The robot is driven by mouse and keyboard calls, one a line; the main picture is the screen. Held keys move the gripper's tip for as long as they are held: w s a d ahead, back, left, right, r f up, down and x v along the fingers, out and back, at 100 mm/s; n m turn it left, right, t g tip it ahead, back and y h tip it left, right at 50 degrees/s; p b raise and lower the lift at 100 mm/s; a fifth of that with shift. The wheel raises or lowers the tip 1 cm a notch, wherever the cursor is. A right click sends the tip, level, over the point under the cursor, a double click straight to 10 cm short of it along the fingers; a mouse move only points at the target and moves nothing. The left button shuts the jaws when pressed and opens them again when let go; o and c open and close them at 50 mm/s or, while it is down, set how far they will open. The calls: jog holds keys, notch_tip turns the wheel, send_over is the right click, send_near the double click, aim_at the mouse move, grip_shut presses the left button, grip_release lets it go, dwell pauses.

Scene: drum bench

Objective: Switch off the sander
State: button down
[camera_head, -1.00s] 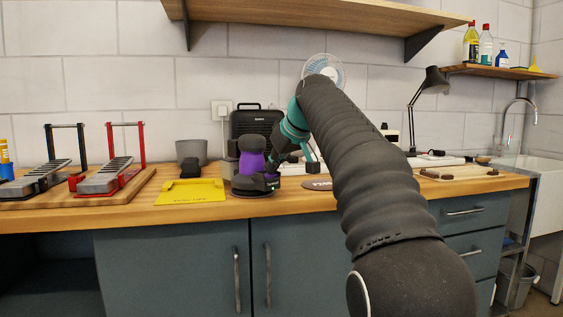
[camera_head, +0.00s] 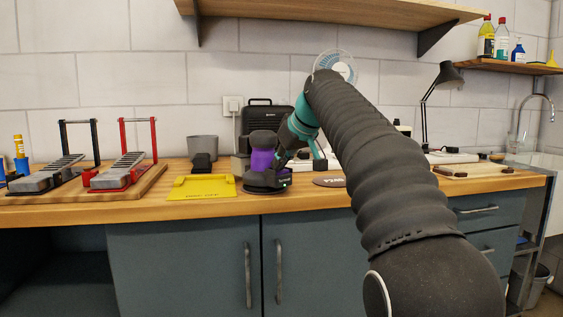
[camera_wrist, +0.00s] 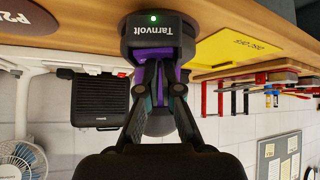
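The sander (camera_head: 262,160), black with a purple body, stands upright on the wooden bench. In the wrist view its black front (camera_wrist: 152,34) reads "Tarnvolt" and a small green light glows on it. My gripper (camera_head: 282,168) is at the sander's right side, very close to it in the head view. In the wrist view my gripper's two dark fingers (camera_wrist: 158,68) converge to nearly meet in front of the purple body, just beside the labelled part. They look shut, with nothing seen held between them. Whether the tips touch the sander cannot be told.
A yellow plate (camera_head: 202,188) lies left of the sander. A wooden board (camera_head: 150,178) with black and red frames is farther left. A grey cup (camera_head: 203,148), a black case (camera_head: 268,115) and a fan (camera_head: 335,65) stand behind. A dark oval disc (camera_head: 330,182) lies to the right.

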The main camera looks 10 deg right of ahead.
aim_at(279, 172)
jog(key=shift+f, duration=0.1)
jog(key=shift+r+p, duration=0.5)
jog(key=shift+p, duration=0.05)
jog(key=r+p, duration=0.1)
jog(key=r, duration=0.1)
jog(key=r+p, duration=0.1)
jog(key=p, duration=0.1)
jog(key=shift+a+r+p, duration=0.2)
jog(key=shift+r+p, duration=0.1)
jog(key=shift+r, duration=0.1)
jog(key=v, duration=0.9)
jog(key=shift+s+b, duration=0.35)
jog(key=shift+s, duration=0.1)
jog(key=shift+r, duration=0.1)
jog(key=shift+d+r+h+b, duration=0.15)
jog(key=shift+d+h+b, duration=0.2)
jog(key=shift+d, duration=0.25)
